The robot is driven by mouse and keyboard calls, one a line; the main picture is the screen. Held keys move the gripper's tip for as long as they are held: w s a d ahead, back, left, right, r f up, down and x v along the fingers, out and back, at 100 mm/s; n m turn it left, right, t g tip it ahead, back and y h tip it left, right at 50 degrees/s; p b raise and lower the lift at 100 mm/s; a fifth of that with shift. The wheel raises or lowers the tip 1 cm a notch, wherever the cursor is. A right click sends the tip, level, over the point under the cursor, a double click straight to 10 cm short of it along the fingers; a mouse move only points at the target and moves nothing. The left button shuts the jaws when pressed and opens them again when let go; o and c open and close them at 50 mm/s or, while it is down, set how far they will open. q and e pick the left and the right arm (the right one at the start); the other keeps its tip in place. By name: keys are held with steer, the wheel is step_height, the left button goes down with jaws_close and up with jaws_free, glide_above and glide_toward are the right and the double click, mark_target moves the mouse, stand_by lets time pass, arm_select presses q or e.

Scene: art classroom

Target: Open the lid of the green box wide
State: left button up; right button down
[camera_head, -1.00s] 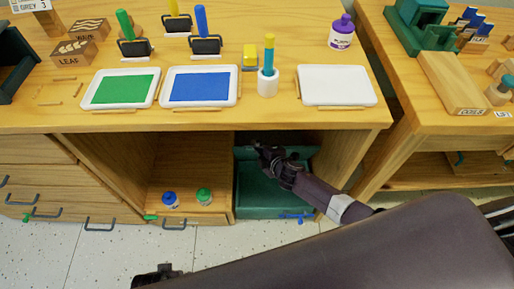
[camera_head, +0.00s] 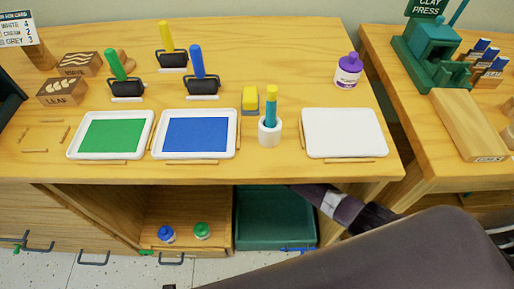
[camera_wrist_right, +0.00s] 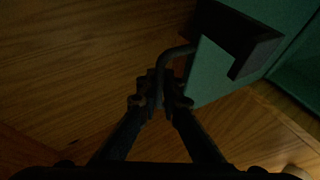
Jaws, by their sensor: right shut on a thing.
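The green box (camera_head: 275,218) stands in the right cubby under the table, and its open inside shows in the head view. Its upper back part and the lid are hidden by the tabletop there. My right arm reaches under the tabletop, which hides the right gripper in that view. In the right wrist view, my right gripper (camera_wrist_right: 160,88) is shut on a dark bent handle (camera_wrist_right: 180,50). The handle meets a green panel (camera_wrist_right: 207,75), apparently the lid, tilted away from the box's green wall (camera_wrist_right: 300,55). The lid's exact angle cannot be told. My left gripper is not in view.
The tabletop (camera_head: 265,172) overhangs the cubby. A cubby to the left holds a blue-capped jar (camera_head: 166,234) and a green-capped jar (camera_head: 202,231). A blue piece (camera_head: 297,249) is at the box's front. Trays and rollers stand above.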

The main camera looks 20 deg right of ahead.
steer(key=shift+w+r, duration=0.1)
steer(key=shift+w, duration=0.05)
steer(key=c, duration=2.2)
jaws_free()
steer(key=shift+o, duration=0.5)
steer(key=shift+s, duration=0.2)
steer(key=v, duration=1.1)
steer(key=shift+s+r, duration=0.2)
steer(key=shift+s, duration=0.1)
